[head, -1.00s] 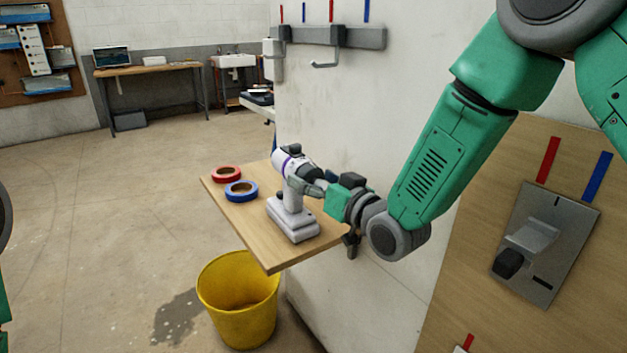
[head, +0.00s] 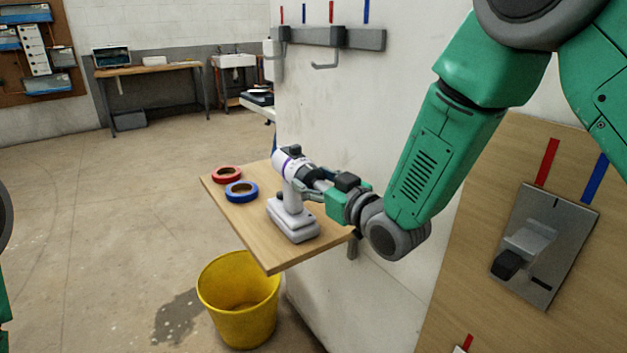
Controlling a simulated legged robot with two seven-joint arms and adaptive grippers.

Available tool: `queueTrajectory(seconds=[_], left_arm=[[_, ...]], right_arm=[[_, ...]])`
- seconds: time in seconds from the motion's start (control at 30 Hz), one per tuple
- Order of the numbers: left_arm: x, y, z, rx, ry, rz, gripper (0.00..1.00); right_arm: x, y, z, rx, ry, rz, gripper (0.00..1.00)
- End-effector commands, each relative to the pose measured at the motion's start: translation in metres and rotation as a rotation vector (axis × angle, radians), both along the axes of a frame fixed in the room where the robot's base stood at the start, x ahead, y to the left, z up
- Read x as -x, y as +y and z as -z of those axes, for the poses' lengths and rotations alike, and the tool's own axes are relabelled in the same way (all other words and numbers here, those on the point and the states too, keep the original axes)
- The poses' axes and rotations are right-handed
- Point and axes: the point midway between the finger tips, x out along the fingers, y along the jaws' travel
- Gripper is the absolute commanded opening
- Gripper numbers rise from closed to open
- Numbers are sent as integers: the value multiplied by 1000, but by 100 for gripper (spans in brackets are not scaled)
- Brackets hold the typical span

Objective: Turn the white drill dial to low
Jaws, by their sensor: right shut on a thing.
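The white drill (head: 290,195) stands upright on its battery base on the wooden wall shelf (head: 262,250). It has a purple ring and a dark front end, where its dial is. My right gripper (head: 312,178) reaches in from the right and is shut on the dial at that front end. The fingers hide most of the dial, so its marks and setting cannot be read. My left gripper is out of view; only a bit of my left arm shows at the left edge.
A red tape roll (head: 227,174) and a blue tape roll (head: 241,191) lie on the shelf left of the drill. A yellow bucket (head: 238,318) stands on the floor below. A metal plate with a lever (head: 545,245) is on the board at right.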

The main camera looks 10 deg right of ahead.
Motion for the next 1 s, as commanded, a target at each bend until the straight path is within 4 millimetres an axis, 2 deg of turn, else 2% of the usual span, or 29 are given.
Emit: queueTrajectory(seconds=[0.5,1.0], left_arm=[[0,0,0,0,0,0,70],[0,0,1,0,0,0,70]], right_arm=[[1,2,0,362,-119,-2,20],[1,2,1,462,-151,-3,20]])
